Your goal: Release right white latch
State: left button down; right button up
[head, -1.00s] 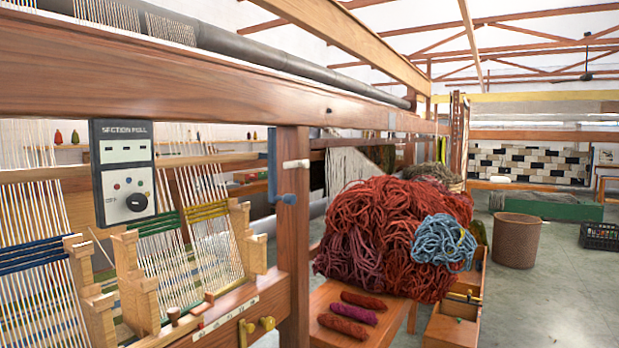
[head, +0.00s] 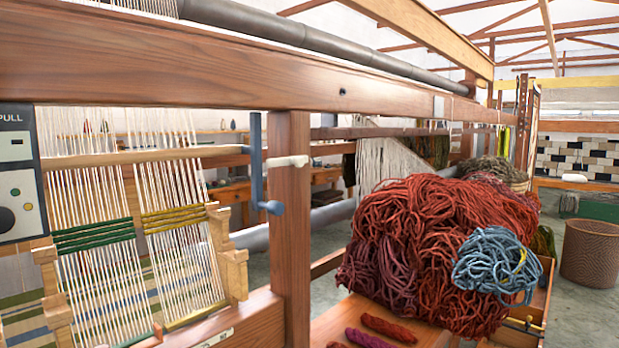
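A small white latch (head: 287,161) sticks out sideways from the upright wooden post (head: 291,230) in the middle of the head view. It lies roughly level across the post, just right of a blue crank-like metal bar (head: 257,165). I cannot tell from this view whether the latch is engaged. Neither of my grippers shows in the head view.
A wooden loom beam (head: 200,65) runs across the top. A control box (head: 18,175) hangs at the left edge by the warp threads. A large heap of red wool (head: 440,250) with a blue skein (head: 495,262) fills the right. A wicker basket (head: 590,255) stands beyond.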

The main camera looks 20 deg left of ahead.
aim_at(298, 161)
jog(key=i+l, duration=0.25)
jog(key=i, duration=0.15)
jog(key=i+l+z, duration=0.1)
jog(key=i+l, duration=0.15)
jog(key=i, duration=0.2)
